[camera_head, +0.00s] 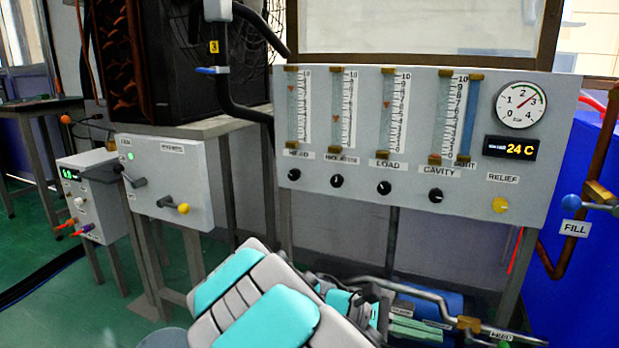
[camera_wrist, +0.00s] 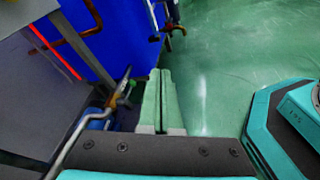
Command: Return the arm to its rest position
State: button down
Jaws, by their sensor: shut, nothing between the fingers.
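My gripper (camera_wrist: 160,76) shows in the wrist view as two long pale green fingers lying side by side. They are shut with nothing between them, above the green floor and right of a bent metal pipe. My arm, white and turquoise, fills the lower middle of the head view, folded in front of the panel.
A grey panel (camera_head: 350,190) with flow tubes, knobs and a gauge stands ahead. A blue cabinet (camera_head: 576,265) is at the right. A pipe with a brass fitting (camera_head: 469,324) runs low near my arm. A grey box (camera_head: 168,180) with a yellow-knobbed lever stands left. Green floor (camera_wrist: 245,45) is open.

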jog(key=s+d+f+m+g+y, duration=0.1)
jog(key=s+d+m+y, duration=0.15)
jog(key=s, duration=0.35)
jog(key=s+d+f+m+g+y, duration=0.1)
jog(key=s+m+y, duration=0.3)
jog(key=s, duration=0.3)
jog(key=s+a+f+m+t+y, duration=0.2)
jog(key=s+a+m+y, duration=0.4)
jog(key=s+a+y, duration=0.4)
notch_tip(320, 180, up, 12)
jog(key=s+h+p, duration=0.1)
jog(key=p, duration=1.2)
jog(key=shift+d+r, duration=0.15)
jog(key=shift+r, duration=0.1)
jog(key=shift+n+h, duration=0.25)
